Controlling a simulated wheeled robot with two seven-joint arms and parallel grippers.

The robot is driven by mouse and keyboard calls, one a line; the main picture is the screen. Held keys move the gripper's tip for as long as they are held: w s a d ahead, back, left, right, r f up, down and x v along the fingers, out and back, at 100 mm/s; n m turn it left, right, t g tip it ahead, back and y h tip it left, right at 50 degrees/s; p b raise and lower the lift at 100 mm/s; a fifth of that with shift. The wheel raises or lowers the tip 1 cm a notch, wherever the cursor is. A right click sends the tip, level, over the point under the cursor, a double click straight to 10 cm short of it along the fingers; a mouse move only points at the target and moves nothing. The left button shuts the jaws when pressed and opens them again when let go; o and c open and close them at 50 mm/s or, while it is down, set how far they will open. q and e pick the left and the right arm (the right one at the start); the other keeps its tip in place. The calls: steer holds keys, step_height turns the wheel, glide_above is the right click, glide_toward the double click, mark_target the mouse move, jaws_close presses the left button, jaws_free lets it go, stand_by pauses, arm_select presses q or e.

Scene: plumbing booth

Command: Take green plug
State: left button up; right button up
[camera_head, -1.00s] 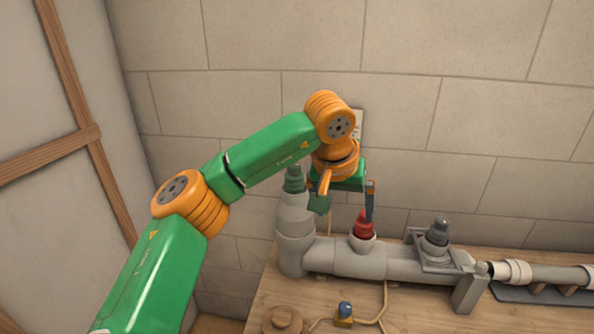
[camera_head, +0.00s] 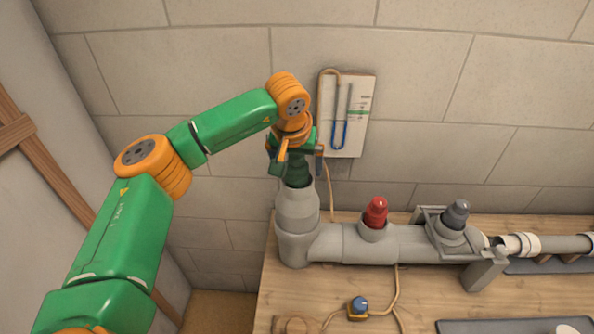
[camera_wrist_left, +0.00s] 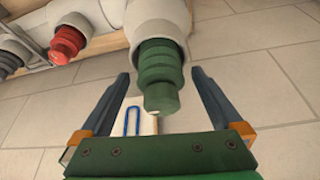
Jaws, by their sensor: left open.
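The green plug (camera_wrist_left: 160,75) sits in the open end of the grey upright pipe (camera_head: 297,208). In the head view the plug (camera_head: 298,181) is mostly hidden under my left gripper. My left gripper (camera_head: 297,170) is above the pipe's top. In the left wrist view my left gripper (camera_wrist_left: 160,92) is open, with one dark finger on each side of the plug. Gaps show between the fingers and the plug. My right gripper is out of view.
A red plug (camera_head: 375,212) and a grey plug (camera_head: 455,214) stand in the horizontal pipe to the right. A gauge board (camera_head: 362,115) with a blue U-tube hangs on the wall behind. A blue-topped valve (camera_head: 358,306) lies on the wooden bench (camera_head: 420,290).

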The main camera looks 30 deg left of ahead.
arm_select(q)
steer(key=shift+a+f, duration=0.1)
steer(key=shift+a, duration=0.1)
steer(key=shift+c, duration=0.9)
steer(key=shift+s+d+r, duration=0.15)
steer(key=shift+d+r, duration=0.05)
steer(key=shift+d, duration=0.05)
steer(key=c, duration=0.7)
jaws_close()
steer(key=shift+a, duration=0.1)
